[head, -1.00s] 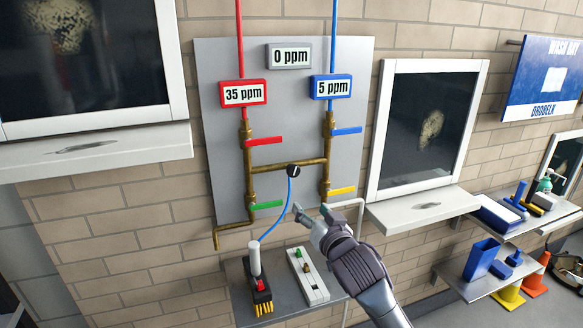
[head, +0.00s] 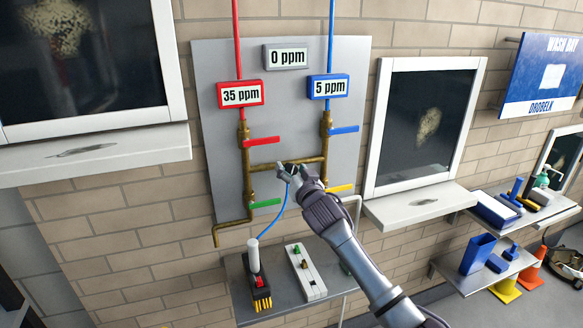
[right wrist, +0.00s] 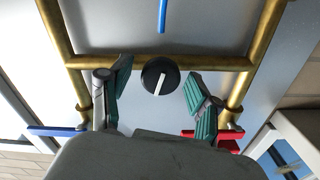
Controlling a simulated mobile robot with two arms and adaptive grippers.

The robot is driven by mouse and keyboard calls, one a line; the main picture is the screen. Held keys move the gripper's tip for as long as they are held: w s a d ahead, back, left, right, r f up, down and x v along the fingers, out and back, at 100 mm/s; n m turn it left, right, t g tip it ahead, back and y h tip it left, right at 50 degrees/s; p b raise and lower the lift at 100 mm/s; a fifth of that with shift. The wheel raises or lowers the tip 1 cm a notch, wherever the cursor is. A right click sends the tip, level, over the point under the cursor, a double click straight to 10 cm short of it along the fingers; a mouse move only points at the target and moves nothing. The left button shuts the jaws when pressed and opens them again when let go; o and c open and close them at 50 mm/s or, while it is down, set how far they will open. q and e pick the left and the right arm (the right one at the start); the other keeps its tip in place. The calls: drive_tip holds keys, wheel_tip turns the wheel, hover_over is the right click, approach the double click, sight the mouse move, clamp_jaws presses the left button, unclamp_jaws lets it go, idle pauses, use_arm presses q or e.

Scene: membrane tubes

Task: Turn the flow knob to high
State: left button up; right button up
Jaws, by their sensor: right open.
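A round black knob with a white pointer line (right wrist: 161,76) sits at the middle of the brass cross-pipe (right wrist: 215,62). In the right wrist view the line runs nearly straight up and down, tilted slightly. My right gripper (right wrist: 158,80) is open, with one green-padded finger on each side of the knob; a gap shows on both sides. In the head view my right gripper (head: 291,172) largely covers the knob. I see no flow marks around it. My left gripper is in neither view.
Handles in red (head: 262,140), blue (head: 344,129), green (head: 266,203) and yellow (head: 340,188) stick out beside the knob. A blue tube (head: 270,228) hangs from the cross-pipe area to a shelf below. Displays read 35, 0 and 5 ppm.

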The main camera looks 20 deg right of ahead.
drive_tip(key=shift+w, duration=0.4)
drive_tip(key=c, duration=1.1)
drive_tip(key=shift+c, duration=0.2)
